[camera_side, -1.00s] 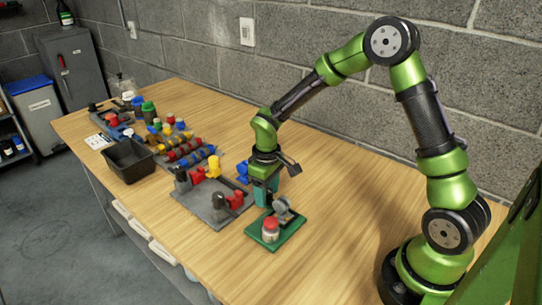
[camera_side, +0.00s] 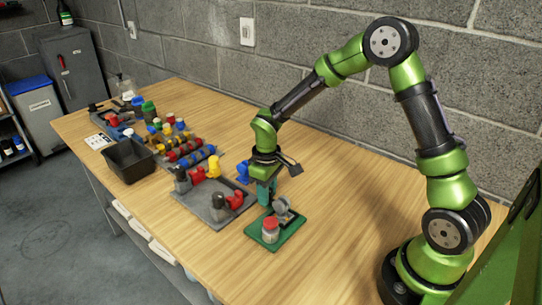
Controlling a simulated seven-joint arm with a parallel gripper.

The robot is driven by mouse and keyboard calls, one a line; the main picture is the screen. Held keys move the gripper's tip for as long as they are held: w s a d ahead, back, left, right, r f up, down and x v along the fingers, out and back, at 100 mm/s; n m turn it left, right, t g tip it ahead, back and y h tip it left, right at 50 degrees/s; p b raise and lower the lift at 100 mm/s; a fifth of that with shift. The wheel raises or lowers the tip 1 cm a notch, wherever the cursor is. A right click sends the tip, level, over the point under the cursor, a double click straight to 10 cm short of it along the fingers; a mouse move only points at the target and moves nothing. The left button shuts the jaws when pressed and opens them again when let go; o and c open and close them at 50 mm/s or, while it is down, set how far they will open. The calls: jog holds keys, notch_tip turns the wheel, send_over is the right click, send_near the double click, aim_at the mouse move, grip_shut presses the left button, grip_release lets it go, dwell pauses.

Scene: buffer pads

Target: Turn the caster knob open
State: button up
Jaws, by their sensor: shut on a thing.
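A green base plate (camera_side: 289,233) lies on the table in front of my arm. On it stand a grey wheel-like caster part (camera_side: 283,208) and a small jar with a red lid (camera_side: 270,230). My gripper (camera_side: 265,203) points down at the plate's far left edge, just left of and behind the grey part. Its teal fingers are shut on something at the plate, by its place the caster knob. The fingers hide the knob, so its angle cannot be seen.
Left of the plate is a grey board (camera_side: 212,213) with red, yellow and grey fittings. A blue fitting (camera_side: 243,172) stands close behind my gripper. Farther left are a black bin (camera_side: 129,160) and rows of coloured parts. The table right of the plate is clear.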

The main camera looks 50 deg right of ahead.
jog(key=n, duration=0.4)
jog(key=shift+n, duration=0.3)
jog(key=n, duration=0.4)
jog(key=shift+n, duration=0.3)
jog(key=n, duration=0.4)
jog(key=shift+n, duration=2.1)
jog(key=o, duration=1.1)
jog(key=shift+c, duration=0.2)
notch_tip(320, 180, up, 17)
